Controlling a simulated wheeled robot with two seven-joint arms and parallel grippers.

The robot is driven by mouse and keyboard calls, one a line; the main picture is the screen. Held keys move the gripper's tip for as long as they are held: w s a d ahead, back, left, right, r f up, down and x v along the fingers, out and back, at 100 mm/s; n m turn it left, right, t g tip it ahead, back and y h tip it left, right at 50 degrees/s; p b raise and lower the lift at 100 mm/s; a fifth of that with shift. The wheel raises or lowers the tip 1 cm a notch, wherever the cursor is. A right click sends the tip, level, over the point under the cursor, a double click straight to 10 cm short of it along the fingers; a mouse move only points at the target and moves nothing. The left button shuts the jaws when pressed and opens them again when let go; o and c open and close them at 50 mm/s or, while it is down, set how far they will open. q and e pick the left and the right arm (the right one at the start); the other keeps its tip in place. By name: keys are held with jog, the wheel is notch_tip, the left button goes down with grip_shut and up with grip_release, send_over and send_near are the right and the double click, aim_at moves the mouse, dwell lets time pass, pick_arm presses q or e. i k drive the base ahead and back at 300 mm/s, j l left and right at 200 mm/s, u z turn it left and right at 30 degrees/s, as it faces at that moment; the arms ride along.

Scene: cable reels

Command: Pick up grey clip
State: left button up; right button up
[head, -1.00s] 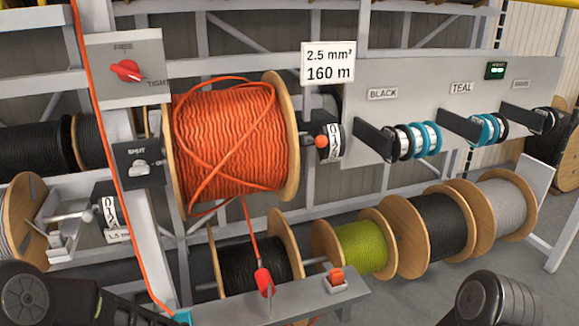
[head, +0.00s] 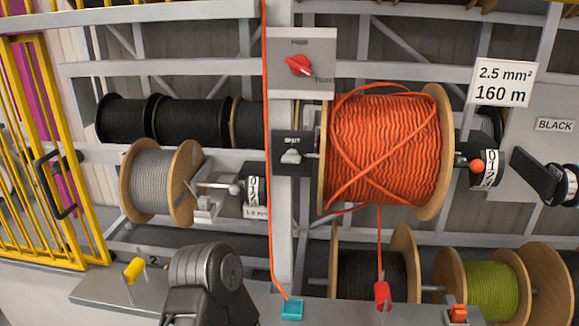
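I cannot make out a grey clip in the head view.
A large orange cable reel (head: 385,150) stands right of the middle, its cable running down to a red clamp (head: 382,296). A grey cable reel (head: 152,180) sits at left. A yellow gate (head: 50,160) stands at far left. A low ledge (head: 110,290) runs along the front.

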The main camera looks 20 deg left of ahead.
aim_at(204, 203)
jog(key=u, duration=1.15)
